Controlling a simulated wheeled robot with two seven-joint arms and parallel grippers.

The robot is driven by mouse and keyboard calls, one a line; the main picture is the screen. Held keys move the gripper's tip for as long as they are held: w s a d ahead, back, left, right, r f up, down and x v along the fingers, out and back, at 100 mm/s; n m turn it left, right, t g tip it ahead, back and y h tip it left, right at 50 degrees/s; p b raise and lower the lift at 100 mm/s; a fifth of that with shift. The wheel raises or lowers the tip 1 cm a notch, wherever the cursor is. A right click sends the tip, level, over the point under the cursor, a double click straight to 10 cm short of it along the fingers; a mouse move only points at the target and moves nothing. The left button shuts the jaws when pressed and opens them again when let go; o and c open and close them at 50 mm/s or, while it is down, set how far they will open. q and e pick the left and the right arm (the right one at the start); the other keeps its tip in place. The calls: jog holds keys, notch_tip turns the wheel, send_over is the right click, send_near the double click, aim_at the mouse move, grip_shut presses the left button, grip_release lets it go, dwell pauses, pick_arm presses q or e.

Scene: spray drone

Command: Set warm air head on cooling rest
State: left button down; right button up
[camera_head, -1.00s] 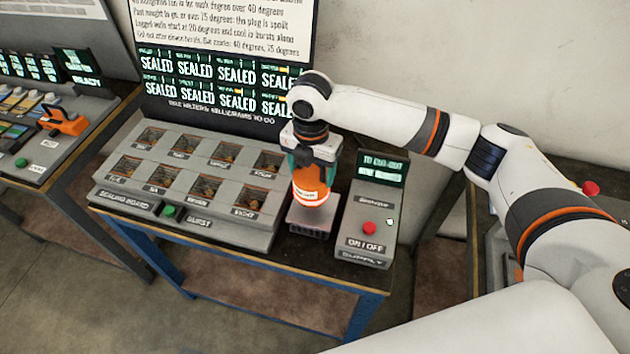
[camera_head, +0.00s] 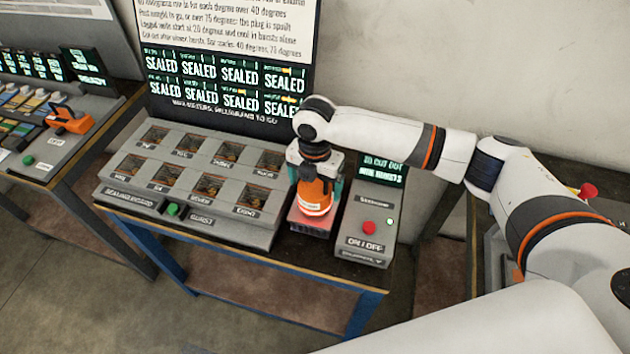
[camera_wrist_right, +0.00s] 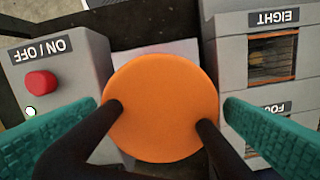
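The warm air head (camera_head: 314,197), an orange body with a pale label band, stands upright on the cooling rest (camera_head: 306,226), a small block whose face looks reddish. The head's lower end appears to touch the rest; the contact is partly hidden. My right gripper (camera_head: 316,175) is above and around the head, its teal fingers on either side. In the right wrist view the head's round orange end (camera_wrist_right: 160,108) lies between the teal fingers, with gaps at both sides, so the gripper is open. My left gripper is out of view.
The sealing board (camera_head: 190,180) with its compartments stands close left of the rest. The supply box (camera_head: 366,222) with a red on/off button (camera_head: 369,228) stands close right. A display of sealed signs (camera_head: 222,85) is behind. Another bench with an orange tool (camera_head: 70,120) is at far left.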

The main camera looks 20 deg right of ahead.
notch_tip(320, 180, up, 11)
jog(key=b, duration=0.3)
jog(key=shift+r, duration=0.7)
jog(key=shift+f, duration=0.1)
